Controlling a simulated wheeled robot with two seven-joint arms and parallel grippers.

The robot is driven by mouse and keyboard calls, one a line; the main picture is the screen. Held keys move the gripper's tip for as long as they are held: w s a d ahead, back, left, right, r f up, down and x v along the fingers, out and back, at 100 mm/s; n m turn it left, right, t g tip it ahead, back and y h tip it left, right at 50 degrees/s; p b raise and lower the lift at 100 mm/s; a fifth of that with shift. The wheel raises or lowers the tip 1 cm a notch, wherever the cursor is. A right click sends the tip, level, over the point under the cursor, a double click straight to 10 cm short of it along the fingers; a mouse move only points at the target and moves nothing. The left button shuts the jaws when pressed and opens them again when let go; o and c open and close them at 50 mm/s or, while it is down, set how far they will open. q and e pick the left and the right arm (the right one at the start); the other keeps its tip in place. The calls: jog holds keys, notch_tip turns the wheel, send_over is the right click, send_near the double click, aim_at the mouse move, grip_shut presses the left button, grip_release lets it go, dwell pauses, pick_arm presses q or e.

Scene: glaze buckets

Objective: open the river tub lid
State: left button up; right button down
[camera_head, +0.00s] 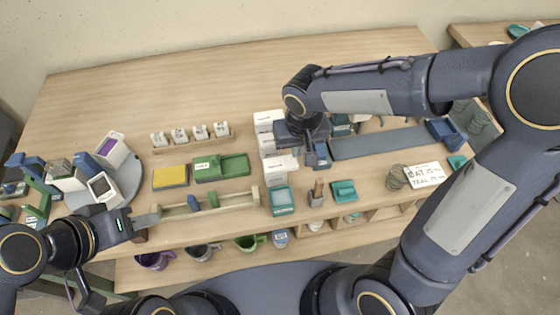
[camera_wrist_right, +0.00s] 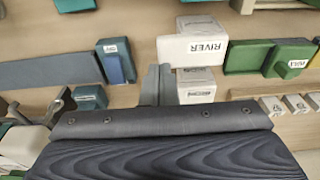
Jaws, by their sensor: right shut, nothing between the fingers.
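The river tub (camera_wrist_right: 192,50) is a white box with "RIVER" printed on it, in the right wrist view. In the head view it appears to be the white box (camera_head: 280,168) nearest me in a row of white tubs. Its white top looks closed, though I cannot make out the lid's edge. My right gripper (camera_wrist_right: 156,84) is shut and empty, just beside the white tubs; its fingertips are mostly hidden by the arm in the head view. My left gripper (camera_head: 146,220) is at the table's left front, away from the tub; its fingers are too small to read.
More white tubs (camera_head: 268,122) stand behind it. A blue block (camera_head: 321,155) and grey strip (camera_head: 375,142) lie to the right, a green tray (camera_head: 222,168) to the left. A teal-topped box (camera_head: 282,201) stands in front. The table's back left is clear.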

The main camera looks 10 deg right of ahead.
jog(key=shift+f+b, duration=1.3)
jog(key=shift+f, duration=0.2)
jog(key=shift+r, duration=0.2)
jog(key=d+r+p, duration=0.3)
jog(key=r+p, duration=0.3)
jog(key=r, duration=0.1)
jog(key=shift+r, duration=0.4)
dwell(0.5)
